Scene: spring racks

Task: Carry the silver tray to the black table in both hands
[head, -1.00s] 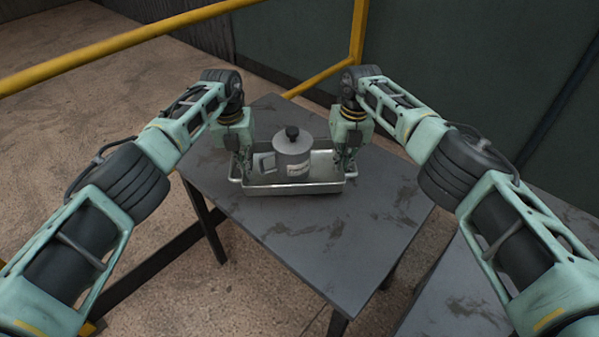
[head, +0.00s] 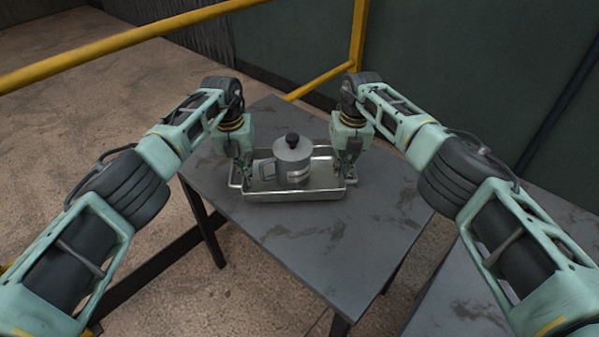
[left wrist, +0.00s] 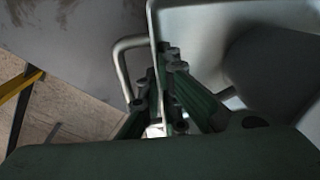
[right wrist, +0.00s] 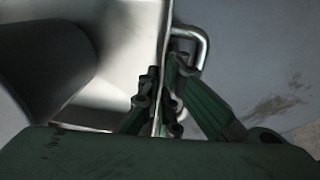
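The silver tray (head: 295,196) is at the far part of a dark grey table (head: 318,245). A grey lidded pot (head: 293,160) with a black knob and a side handle stands upright in it. My left gripper (left wrist: 160,95) has its fingers close together on both sides of the tray's left wall, by the wire handle. My right gripper (right wrist: 163,92) has its fingers the same way on the right wall, by its handle. Both look shut on the tray. The tray looks level; I cannot tell whether it touches the table.
A second dark table surface (head: 465,290) is at the lower right, past a narrow gap. A yellow rail (head: 120,45) with a post runs behind and left. A dark green wall (head: 455,80) stands behind. The near part of the table is clear.

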